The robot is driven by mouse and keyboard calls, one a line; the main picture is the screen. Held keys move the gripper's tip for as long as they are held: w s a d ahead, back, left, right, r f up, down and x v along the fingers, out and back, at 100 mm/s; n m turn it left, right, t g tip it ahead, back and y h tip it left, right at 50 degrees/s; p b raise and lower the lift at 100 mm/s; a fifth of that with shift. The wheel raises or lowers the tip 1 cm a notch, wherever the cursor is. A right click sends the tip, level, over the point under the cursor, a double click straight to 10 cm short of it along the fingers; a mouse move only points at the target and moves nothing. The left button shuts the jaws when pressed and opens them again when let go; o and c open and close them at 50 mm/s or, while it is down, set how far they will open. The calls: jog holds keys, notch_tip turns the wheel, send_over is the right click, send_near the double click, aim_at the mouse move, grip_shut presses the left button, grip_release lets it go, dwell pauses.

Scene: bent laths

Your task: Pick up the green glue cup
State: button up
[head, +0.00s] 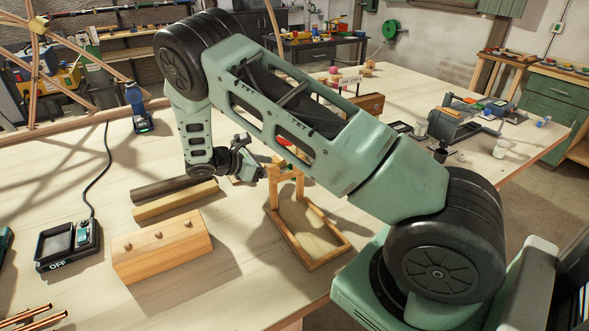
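My gripper (257,173) is low over the middle of the table, pointing right toward a small wooden stand (307,235). Its fingers are small and dark here, and I cannot tell whether they are open or shut. A small green thing (286,167) shows at the top of the stand, just right of my gripper and partly behind my arm. It may be the green glue cup, but it is too small and covered to be sure. I cannot tell whether my gripper touches it.
A wooden block with pegs (160,247) and a black device marked OFF (68,245) are at the left front. A blue tool (138,107) stands farther back. My arm hides the table's middle.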

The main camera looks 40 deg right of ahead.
aim_at(290, 167)
jog(key=x, duration=0.2)
jog(key=shift+s+d+f, duration=0.1)
jog(key=shift+d, duration=0.15)
jog(key=shift+s+d+p, duration=0.15)
jog(key=shift+d+p, duration=0.35)
jog(key=shift+p, duration=0.1)
jog(key=p+x, duration=0.1)
jog(key=x, duration=0.2)
jog(key=shift+d+p, duration=0.25)
jog(key=shift+p, duration=0.15)
jog(key=shift+s+d+f, duration=0.1)
jog(key=shift+d+f, duration=0.1)
jog(key=shift+f, duration=0.1)
jog(key=c, duration=1)
